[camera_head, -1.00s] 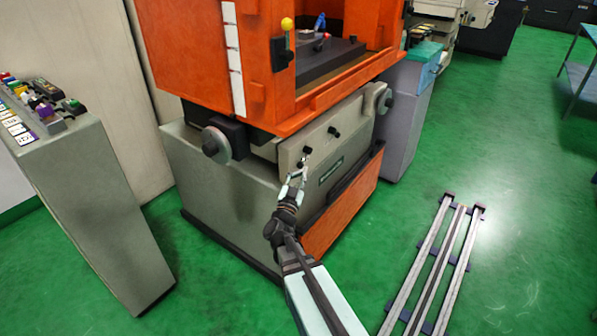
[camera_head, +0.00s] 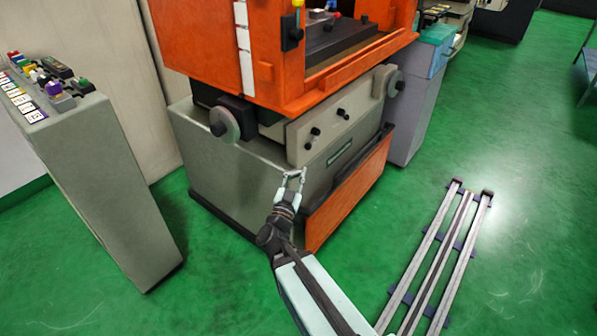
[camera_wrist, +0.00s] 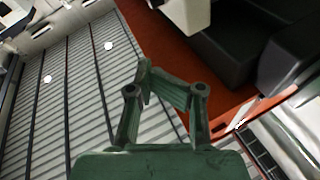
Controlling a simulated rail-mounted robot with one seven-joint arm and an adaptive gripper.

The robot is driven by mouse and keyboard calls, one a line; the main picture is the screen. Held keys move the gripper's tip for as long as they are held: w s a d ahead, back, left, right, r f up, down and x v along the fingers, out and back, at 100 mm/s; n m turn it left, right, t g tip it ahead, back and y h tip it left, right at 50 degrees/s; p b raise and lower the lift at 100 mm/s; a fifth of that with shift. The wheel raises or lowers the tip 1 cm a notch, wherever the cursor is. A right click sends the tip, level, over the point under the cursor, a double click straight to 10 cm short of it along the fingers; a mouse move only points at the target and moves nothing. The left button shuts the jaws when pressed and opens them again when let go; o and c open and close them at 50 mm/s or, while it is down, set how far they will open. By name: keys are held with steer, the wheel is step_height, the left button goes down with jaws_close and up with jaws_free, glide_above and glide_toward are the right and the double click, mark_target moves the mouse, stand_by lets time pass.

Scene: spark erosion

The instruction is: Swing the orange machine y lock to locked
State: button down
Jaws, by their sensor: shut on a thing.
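The orange machine (camera_head: 215,50) stands on a grey base. On the base's front plate (camera_head: 328,122) are small dark knobs: an upper right one (camera_head: 341,113), a middle one (camera_head: 315,131) and a lower left one (camera_head: 308,146). Which of them is the y lock, and its position, I cannot tell. My gripper (camera_head: 292,173) is just below and left of the lower left knob and looks apart from it. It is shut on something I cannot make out. In the wrist view its green fingers (camera_wrist: 170,88) show, with no knob visible between them.
Handwheels stick out at the left (camera_head: 224,124) and right (camera_head: 395,84) of the base. An orange panel (camera_head: 350,195) slants low in front. A grey control console (camera_head: 95,185) stands at left. Rails (camera_head: 440,250) lie on the green floor at right. Floor between is free.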

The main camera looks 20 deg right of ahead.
steer(key=g+p, duration=0.1)
steer(key=p, duration=0.2)
steer(key=r+y+p, duration=0.1)
steer(key=p, duration=0.2)
steer(key=a+r+m+g+p, duration=0.1)
steer(key=p, duration=0.3)
steer(key=shift+s+g+y, duration=0.25)
steer(key=shift+g+y, duration=0.05)
steer(key=shift+y, duration=0.1)
steer(key=shift+w+d+f+b, duration=0.1)
steer(key=shift+d+b, duration=0.05)
steer(key=shift+b, duration=0.2)
